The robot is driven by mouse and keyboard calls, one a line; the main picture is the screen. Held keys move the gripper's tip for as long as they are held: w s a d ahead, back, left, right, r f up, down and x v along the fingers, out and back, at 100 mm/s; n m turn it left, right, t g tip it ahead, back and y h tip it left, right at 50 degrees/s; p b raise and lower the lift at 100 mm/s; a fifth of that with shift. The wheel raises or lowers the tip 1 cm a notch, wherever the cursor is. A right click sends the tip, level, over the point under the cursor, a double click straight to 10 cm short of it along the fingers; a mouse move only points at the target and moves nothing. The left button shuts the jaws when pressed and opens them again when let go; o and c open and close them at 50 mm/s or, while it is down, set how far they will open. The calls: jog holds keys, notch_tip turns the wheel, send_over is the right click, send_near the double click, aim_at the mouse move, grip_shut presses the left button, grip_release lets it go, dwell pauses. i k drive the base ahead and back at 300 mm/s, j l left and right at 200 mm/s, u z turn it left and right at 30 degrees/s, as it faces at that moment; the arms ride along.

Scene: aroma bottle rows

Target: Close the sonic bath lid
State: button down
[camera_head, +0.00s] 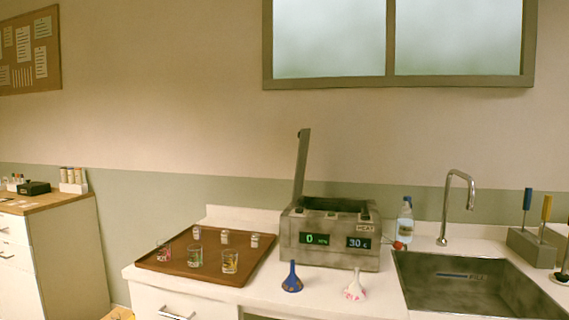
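The sonic bath (328,252) is a grey box on the white counter, left of the sink. Its front has two lit displays, a green one showing 0 and a blue one showing 30. Its lid (302,165) stands raised, nearly upright, at the left side of the bath, seen almost edge-on. The dark opening on top is uncovered; what is inside cannot be made out. My gripper is not in view.
A brown tray (183,268) with several small glasses and jars lies left of the bath. A bottle (405,225), a tap (447,205) and a sink (470,285) are right.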

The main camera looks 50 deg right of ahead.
aim_at(304, 134)
jog(key=i+z, duration=0.35)
jog(key=i+j+z, duration=0.4)
jog(key=i+z, duration=0.25)
jog(key=k, duration=0.1)
